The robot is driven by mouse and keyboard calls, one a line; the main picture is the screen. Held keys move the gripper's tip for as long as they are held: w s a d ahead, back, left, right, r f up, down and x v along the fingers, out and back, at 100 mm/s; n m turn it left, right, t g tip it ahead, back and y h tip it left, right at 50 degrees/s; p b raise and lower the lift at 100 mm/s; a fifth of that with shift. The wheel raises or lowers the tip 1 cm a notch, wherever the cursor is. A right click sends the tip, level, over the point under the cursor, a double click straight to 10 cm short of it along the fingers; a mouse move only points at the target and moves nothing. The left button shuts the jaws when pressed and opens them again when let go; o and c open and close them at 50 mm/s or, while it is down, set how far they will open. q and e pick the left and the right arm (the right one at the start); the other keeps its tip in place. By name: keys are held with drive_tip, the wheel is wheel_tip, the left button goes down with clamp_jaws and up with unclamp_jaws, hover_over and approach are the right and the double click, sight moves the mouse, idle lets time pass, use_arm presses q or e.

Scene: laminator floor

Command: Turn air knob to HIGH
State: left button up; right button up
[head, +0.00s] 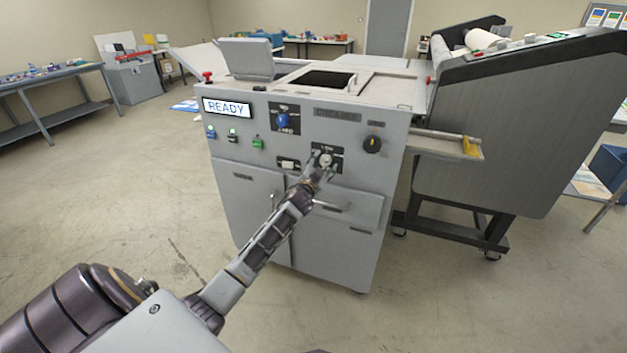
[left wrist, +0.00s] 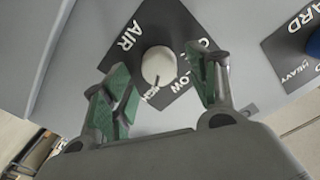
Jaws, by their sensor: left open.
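The air knob (left wrist: 158,66) is a round, pale knob on a black plate (left wrist: 165,25) in the left wrist view. The plate reads AIR and LOW; another label below the knob is partly hidden and hard to read. A dark mark on the knob's edge faces that lower label. My left gripper (left wrist: 163,88) is open, with one green-padded finger on each side in front of the knob. I cannot tell whether they touch it. In the head view, my left gripper (head: 325,172) reaches the knob (head: 326,158) on the machine's front. My right gripper is not in view.
The grey machine (head: 240,215) also bears a blue knob (head: 283,120), a black dial (head: 373,144), a READY display (head: 227,107) and several buttons. A drawer handle (head: 332,206) juts out below the gripper. A large laminator unit (head: 520,130) stands at right.

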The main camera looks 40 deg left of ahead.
use_arm(q)
drive_tip(key=v, duration=1)
idle(0.4)
drive_tip(key=shift+s, duration=0.15)
idle(0.5)
